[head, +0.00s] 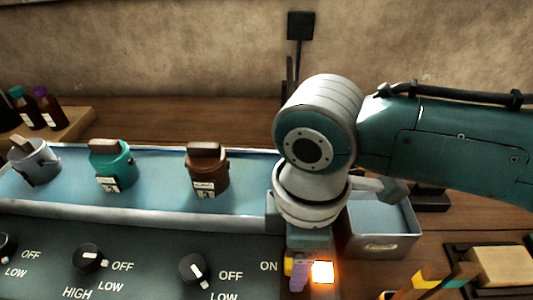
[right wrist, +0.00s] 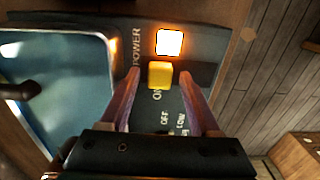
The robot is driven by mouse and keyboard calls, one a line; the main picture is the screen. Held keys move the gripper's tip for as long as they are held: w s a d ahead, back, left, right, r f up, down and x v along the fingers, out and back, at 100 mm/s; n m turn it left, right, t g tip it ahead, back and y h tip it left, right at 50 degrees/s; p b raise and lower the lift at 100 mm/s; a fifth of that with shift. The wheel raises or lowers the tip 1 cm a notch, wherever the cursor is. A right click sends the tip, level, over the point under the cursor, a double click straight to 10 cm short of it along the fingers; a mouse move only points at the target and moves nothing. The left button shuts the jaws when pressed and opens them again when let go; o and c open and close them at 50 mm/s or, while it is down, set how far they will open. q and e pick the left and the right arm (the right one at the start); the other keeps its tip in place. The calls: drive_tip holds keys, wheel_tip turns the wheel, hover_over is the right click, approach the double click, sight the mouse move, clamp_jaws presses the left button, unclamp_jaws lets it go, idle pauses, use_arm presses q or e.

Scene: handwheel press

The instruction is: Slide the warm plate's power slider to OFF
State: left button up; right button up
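The warm plate's dark panel (right wrist: 204,75) carries the word POWER and a yellow slider knob (right wrist: 160,75). The knob sits beside the ON label and below a glowing square lamp (right wrist: 170,42) in the right wrist view. In the head view the lamp (head: 322,272) glows just right of my right gripper (head: 298,285), which mostly hides the slider. In the right wrist view my right gripper (right wrist: 160,80) is open, one finger on each side of the yellow knob, with visible gaps. Whether the fingers reach down to its height is unclear. My left gripper is not in view.
The blue plate bed (head: 150,165) holds a grey pot (head: 42,165), a teal pot (head: 115,172) and a brown pot (head: 208,178). Black dials (head: 90,258) line the front panel. A metal box (head: 380,240) stands to the right. Bottles (head: 48,108) stand at the far left.

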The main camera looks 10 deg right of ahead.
clamp_jaws()
idle(1.2)
